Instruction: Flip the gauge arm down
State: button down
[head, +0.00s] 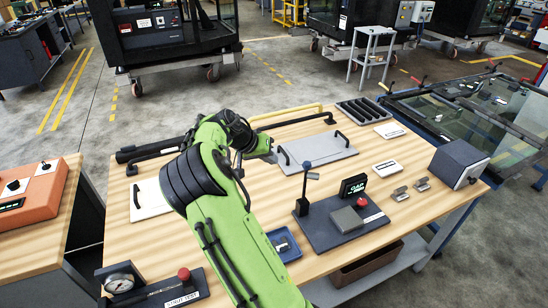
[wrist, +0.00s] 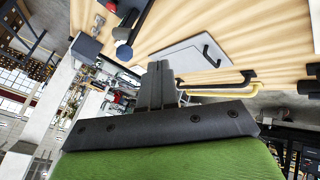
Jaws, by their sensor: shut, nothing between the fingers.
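The gauge arm (head: 306,182) is a thin dark post with a blue-grey tip, standing upright at the left end of a dark base plate (head: 330,232). That plate also carries a small black display marked GAP (head: 354,186), a grey block (head: 346,220) and a red knob (head: 361,201). In the wrist view the gauge arm's blue tip (wrist: 124,52) appears to be at the upper left. My gripper (wrist: 160,82) is shut and empty, apart from the gauge arm. In the head view my green arm reaches over the table left of the gauge arm, and the fingertips are not clear there.
A grey plate with handles (head: 318,148) lies behind the gauge. A dark box (head: 459,163) stands to its right, with small metal pieces (head: 400,193) between. A blue tray (head: 284,245) sits front left of the base. A dial gauge (head: 120,282) is at the front left.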

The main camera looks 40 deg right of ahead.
jog(key=s+d+f, duration=0.3)
jog(key=d+f, duration=0.1)
jog(key=d, duration=0.3)
jog(key=shift+f, duration=0.1)
jog(key=shift+s, duration=0.15)
